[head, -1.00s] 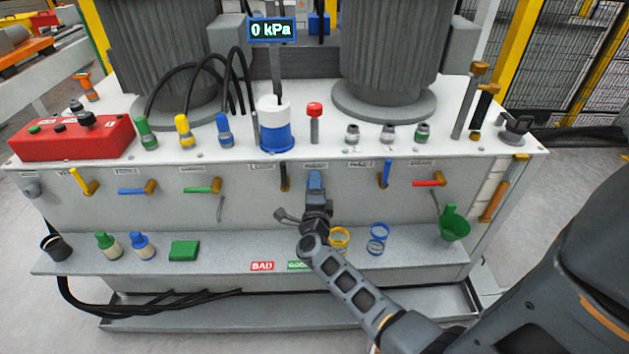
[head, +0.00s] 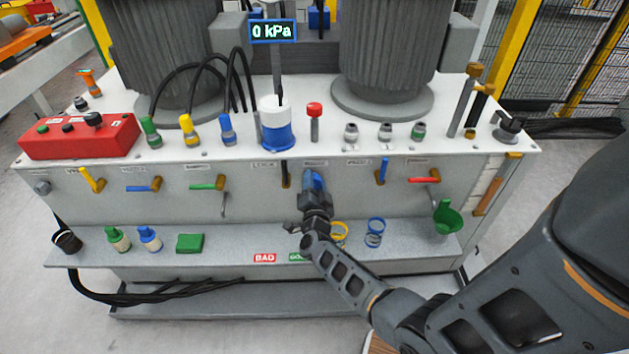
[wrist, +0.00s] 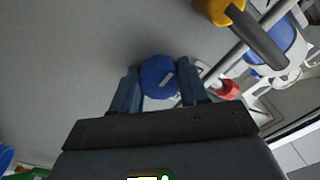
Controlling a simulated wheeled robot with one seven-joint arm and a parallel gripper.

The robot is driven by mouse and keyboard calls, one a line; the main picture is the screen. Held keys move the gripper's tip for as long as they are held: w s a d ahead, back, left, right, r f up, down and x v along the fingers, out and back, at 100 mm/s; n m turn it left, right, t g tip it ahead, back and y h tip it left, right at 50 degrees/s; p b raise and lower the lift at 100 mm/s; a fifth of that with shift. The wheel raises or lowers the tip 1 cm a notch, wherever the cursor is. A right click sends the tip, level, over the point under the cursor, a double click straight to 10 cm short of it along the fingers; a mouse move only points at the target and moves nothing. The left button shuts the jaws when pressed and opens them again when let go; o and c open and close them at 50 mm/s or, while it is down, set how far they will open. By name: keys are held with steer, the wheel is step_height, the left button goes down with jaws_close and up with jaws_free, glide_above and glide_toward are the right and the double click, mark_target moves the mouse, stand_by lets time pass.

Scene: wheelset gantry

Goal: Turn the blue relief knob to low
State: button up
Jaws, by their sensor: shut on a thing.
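The blue relief knob (wrist: 158,78) is round with a pale pointer mark on its face. It sits on the grey front panel and shows between the two blue fingers of my gripper (wrist: 160,90) in the wrist view. The fingers are shut on it, one on each side. In the head view my gripper (head: 314,182) reaches the panel below the white top, and it hides most of the knob there. The small label above the knob is too small to read in the head view.
A black-handled lever (head: 285,172) is just left of my gripper, and a blue lever (head: 383,170) is to the right. The display (head: 273,31) reads 0 kPa.

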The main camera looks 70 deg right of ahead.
steer(key=shift+n, duration=0.3)
steer(key=o, duration=1.1)
steer(key=shift+c, duration=0.2)
steer(key=v, duration=0.8)
steer(key=shift+p, duration=0.3)
steer(key=shift+f, duration=0.1)
